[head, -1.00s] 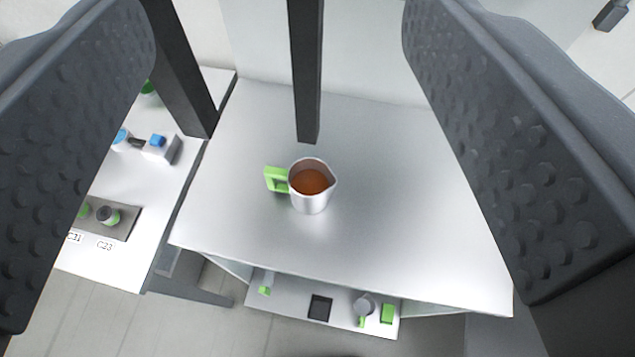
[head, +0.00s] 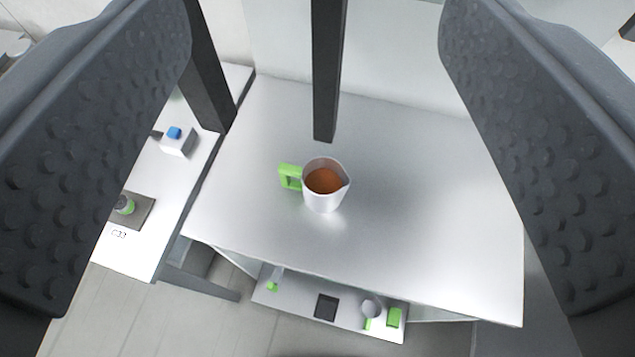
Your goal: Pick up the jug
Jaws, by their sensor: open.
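The jug (head: 323,197) is a small metal pitcher with a green handle on its left and a spout on its right. It stands upright on the metal table (head: 420,220) and holds a brown-orange liquid. My gripper (head: 318,170) is open, with one dark, bumpy finger at the left edge and the other at the right edge of the head view. The jug shows in the gap between the fingers, farther off, and neither finger touches it.
A dark post (head: 327,75) comes down behind the jug, and another (head: 212,70) stands at left. A side table (head: 140,250) holds a small box with a blue top (head: 177,140). A lower shelf (head: 290,298) carries green-handled items. The tabletop around the jug is clear.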

